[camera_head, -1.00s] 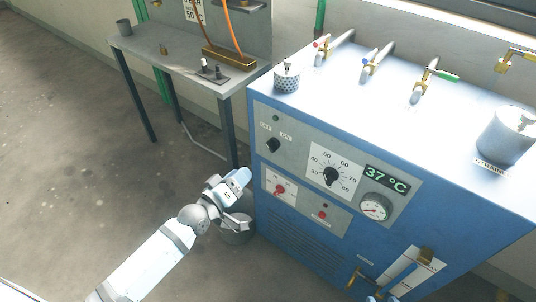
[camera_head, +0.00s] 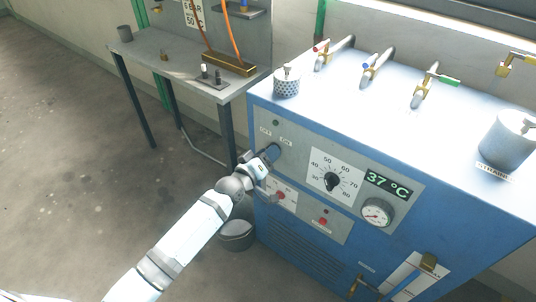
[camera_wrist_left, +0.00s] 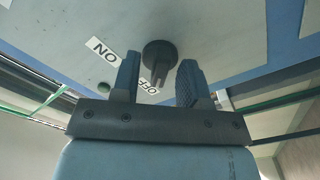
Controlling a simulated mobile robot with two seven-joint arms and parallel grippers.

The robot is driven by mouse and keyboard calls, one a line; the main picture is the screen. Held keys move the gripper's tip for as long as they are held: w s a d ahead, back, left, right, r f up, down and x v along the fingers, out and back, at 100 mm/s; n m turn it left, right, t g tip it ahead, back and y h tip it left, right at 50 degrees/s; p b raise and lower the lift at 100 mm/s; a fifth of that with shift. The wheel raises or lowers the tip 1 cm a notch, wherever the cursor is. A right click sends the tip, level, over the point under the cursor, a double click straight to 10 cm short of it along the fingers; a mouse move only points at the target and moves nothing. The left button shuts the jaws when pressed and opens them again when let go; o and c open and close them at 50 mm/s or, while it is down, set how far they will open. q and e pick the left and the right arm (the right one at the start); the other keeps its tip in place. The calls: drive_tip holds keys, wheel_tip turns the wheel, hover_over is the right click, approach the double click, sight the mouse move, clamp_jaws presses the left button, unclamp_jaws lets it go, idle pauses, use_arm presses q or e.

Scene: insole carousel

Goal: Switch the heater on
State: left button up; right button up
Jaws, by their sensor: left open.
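The heater is a blue cabinet (camera_head: 310,240) with a grey control panel on its front. Its dark on/off knob (camera_wrist_left: 159,56) shows in the left wrist view, by the OFF label (camera_wrist_left: 148,86) and the ON label (camera_wrist_left: 104,50). My left gripper (camera_head: 272,152) is at that knob in the head view and hides most of it. In the left wrist view my left gripper (camera_wrist_left: 158,80) is open, its two fingers on either side of the knob's grip bar. I cannot tell whether they touch it. A small dark green lamp (camera_head: 276,123) sits above the labels. My right gripper is not in view.
A temperature dial (camera_head: 331,182), a display reading 37 °C (camera_head: 388,186), a gauge (camera_head: 376,212) and a red switch (camera_head: 322,222) share the panel. A bucket (camera_head: 236,236) stands on the floor beside the cabinet. A grey side table (camera_head: 185,62) is behind left.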

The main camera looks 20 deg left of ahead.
use_arm(q)
drive_tip(key=shift+c, duration=0.4)
clamp_jaws()
